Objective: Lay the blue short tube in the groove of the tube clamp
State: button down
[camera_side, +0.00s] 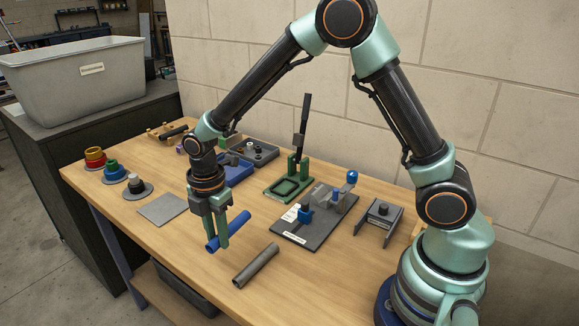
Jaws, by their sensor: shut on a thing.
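My gripper (216,238) is shut on the blue short tube (238,223), above the front part of the table. The tube sticks out on both sides of the green fingers and is tilted, its right end higher in the picture. The tube clamp appears to be the fixture on a dark base plate (297,236), with grey blocks, a blue part and a blue-topped knob, to the right of my gripper. The tube is apart from this fixture. The groove cannot be made out clearly from this angle.
A grey tube (256,266) lies on the table in front. A green toggle fixture (284,188) stands behind, a grey bracket (379,217) to the right. A flat grey plate (162,209) and colored ring stacks (113,170) are left. A blue tray (236,172) is behind the gripper.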

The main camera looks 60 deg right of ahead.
jog(key=s+d+r, duration=0.1)
jog(key=s+d, duration=0.2)
jog(key=d, duration=0.6)
jog(key=s+d+r+m, duration=0.1)
jog(key=s+d+r, duration=0.1)
jog(key=d, duration=0.7)
jog(key=s+d+r, duration=0.1)
jog(key=s+d, duration=0.2)
jog(key=d, duration=0.6)
jog(key=shift+w+a+f, duration=0.1)
jog(key=shift+f, duration=3.3)
jog(key=c, duration=0.6)
grip_release()
jog(key=shift+o, duration=0.2)
jog(key=shift+r, duration=0.1)
notch_tip(320, 180, up, 12)
